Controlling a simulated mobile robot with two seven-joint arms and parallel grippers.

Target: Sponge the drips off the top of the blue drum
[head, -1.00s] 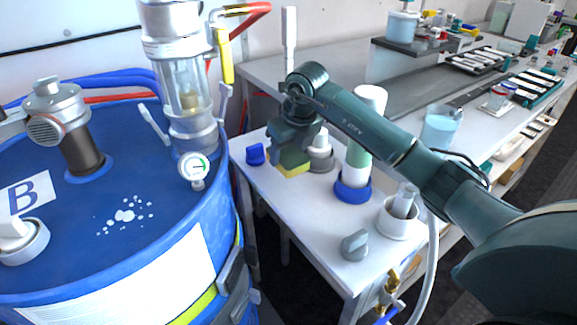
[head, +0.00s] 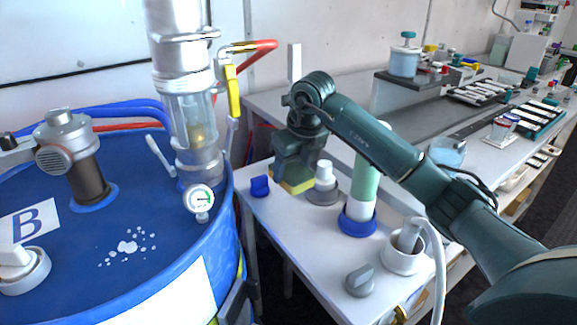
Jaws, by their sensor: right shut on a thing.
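The blue drum (head: 75,270) stands at the left, its top marked with a "B" label. White drips (head: 127,247) lie in a patch on the drum top. My right gripper (head: 293,178) is over the white table, pointing down, shut on the yellow sponge (head: 293,187), which shows just below the jaws. I cannot tell whether the sponge is clear of the table. My left gripper is not in view.
A clear sight tube (head: 190,125) with a gauge (head: 200,199) and yellow-handled valve (head: 232,90) rises at the drum's right edge. A pump fitting (head: 70,150) stands on the drum top. Near the gripper are a blue clip (head: 260,186), a white-capped bottle (head: 324,175) and a green-white cylinder (head: 363,190).

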